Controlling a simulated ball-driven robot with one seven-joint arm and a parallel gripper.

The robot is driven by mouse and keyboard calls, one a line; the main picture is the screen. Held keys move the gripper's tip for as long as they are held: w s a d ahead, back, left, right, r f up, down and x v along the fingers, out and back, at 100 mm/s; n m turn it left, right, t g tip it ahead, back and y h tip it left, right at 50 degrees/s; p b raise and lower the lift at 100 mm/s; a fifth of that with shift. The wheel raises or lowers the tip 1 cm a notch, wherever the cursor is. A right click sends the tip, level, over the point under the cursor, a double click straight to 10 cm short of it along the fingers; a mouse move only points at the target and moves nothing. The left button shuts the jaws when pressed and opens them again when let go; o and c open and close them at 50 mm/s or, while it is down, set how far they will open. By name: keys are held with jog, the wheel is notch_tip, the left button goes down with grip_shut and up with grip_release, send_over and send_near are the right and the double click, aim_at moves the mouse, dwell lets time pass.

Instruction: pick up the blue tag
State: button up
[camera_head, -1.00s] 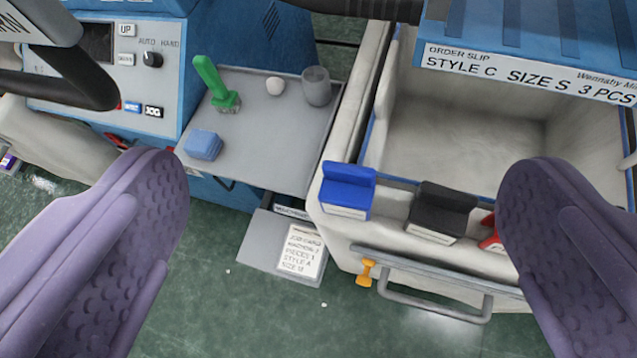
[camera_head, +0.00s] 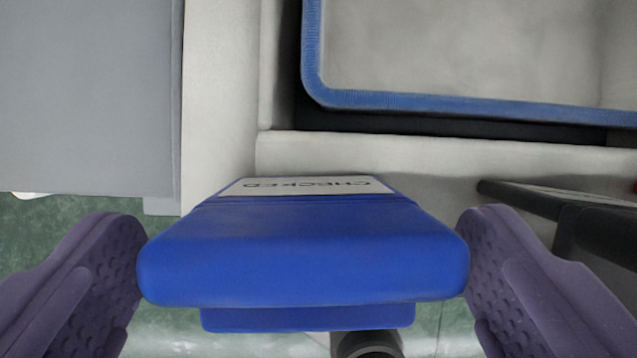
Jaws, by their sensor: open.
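The blue tag (camera_head: 305,250) hangs on the front rim of the pale bin and fills the middle of the view. A white label reading "CHECKED" shows on it, upside down in the picture. My gripper (camera_head: 305,275) is open, with one purple finger at the left side of the tag and the other at its right side. The fingertips are very near the tag's edges; I cannot tell whether they touch. The tag's lower side is partly hidden.
The pale bin (camera_head: 450,155) has a blue-edged opening behind the tag. A black tag (camera_head: 600,225) sits close to the right finger. A grey shelf (camera_head: 80,100) is at the upper left. Green floor (camera_head: 60,235) shows below, and part of a dark grey handle (camera_head: 367,345) shows under the tag.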

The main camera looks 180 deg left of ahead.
jog(key=x, duration=0.3)
jog(key=shift+b, duration=0.35)
jog(key=shift+r, duration=0.1)
jog(key=c, duration=0.9)
jog(key=shift+o, duration=0.2)
